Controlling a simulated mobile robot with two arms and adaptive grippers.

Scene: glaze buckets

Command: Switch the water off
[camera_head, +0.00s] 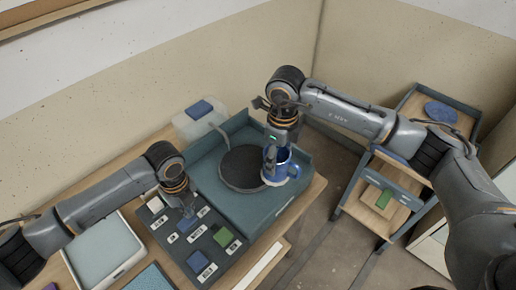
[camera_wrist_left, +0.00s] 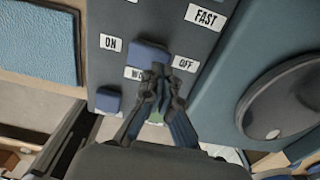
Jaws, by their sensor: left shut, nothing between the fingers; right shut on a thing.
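The grey control panel (camera_head: 180,243) on the bench carries several buttons and white labels. In the left wrist view, a blue rocker switch (camera_wrist_left: 148,55) sits between an ON label (camera_wrist_left: 110,42) and an OFF label (camera_wrist_left: 185,64); a label below it is partly hidden behind my fingers and shows only its first letters. My left gripper (camera_head: 188,211) is shut and empty over the panel, and its tips (camera_wrist_left: 160,75) are at or just above this switch, near OFF; contact is unclear. My right gripper (camera_head: 274,152) is shut on a blue mug (camera_head: 280,172).
A dark round wheel (camera_head: 243,168) lies in the blue-grey basin (camera_head: 203,172), beside the mug. A clear container with a blue sponge (camera_head: 199,109) stands behind. Pale trays (camera_head: 103,250) lie left of the panel. A cart (camera_head: 378,208) stands at the right.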

